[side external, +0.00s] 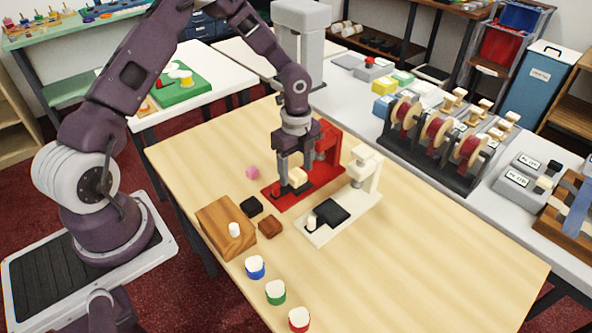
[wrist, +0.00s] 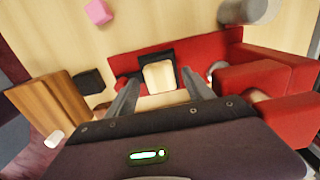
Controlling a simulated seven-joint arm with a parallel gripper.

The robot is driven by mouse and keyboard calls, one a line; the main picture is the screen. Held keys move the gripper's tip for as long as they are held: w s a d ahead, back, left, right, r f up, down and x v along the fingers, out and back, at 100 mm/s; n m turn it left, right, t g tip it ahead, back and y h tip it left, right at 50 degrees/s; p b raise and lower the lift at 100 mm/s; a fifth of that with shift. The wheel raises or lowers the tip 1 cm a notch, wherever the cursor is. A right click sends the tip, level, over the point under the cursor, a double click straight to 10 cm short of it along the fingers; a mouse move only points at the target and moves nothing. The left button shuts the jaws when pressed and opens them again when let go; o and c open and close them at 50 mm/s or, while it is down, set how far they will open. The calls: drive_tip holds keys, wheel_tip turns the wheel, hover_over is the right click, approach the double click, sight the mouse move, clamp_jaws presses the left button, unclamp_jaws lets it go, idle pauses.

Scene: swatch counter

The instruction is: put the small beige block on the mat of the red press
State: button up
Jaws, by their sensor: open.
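The small beige block (side external: 298,177) sits on the black mat (wrist: 157,54) of the red press (side external: 276,194). The wrist view shows the block (wrist: 159,76) lying flat, with a dark mat edge visible around its far side. My gripper (side external: 294,174) is open and low over the press base, with its fingers on either side of the block. In the wrist view my gripper (wrist: 160,84) shows gaps between the fingers and the block. The red press's upright and head stand just right of my gripper, partly hidden by it in the side view.
A cream press (side external: 345,214) with a black mat stands close on the right. Pink (side external: 252,172), black (side external: 251,206) and brown (side external: 270,228) blocks lie left and in front. A wooden block (side external: 222,222) and white-topped cups (side external: 276,292) are nearer. The table's right side is clear.

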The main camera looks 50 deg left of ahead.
sight(296, 174)
wheel_tip(296, 174, up, 12)
drive_tip(key=s+d+r+n+t+y, duration=0.25)
drive_tip(key=s+r+n, duration=0.55)
drive_tip(key=s+r, duration=0.4)
drive_tip(key=s+d+r+n+t+h, duration=0.1)
drive_tip(key=s+d+r+n, duration=0.1)
drive_tip(key=s+n, duration=0.3)
drive_tip(key=s+d+r+n+t+h, duration=0.1)
drive_tip(key=s+d+r+n+t, duration=0.1)
drive_tip(key=s+n, duration=0.3)
drive_tip(key=s, duration=0.4)
drive_tip(key=shift+r, duration=0.4)
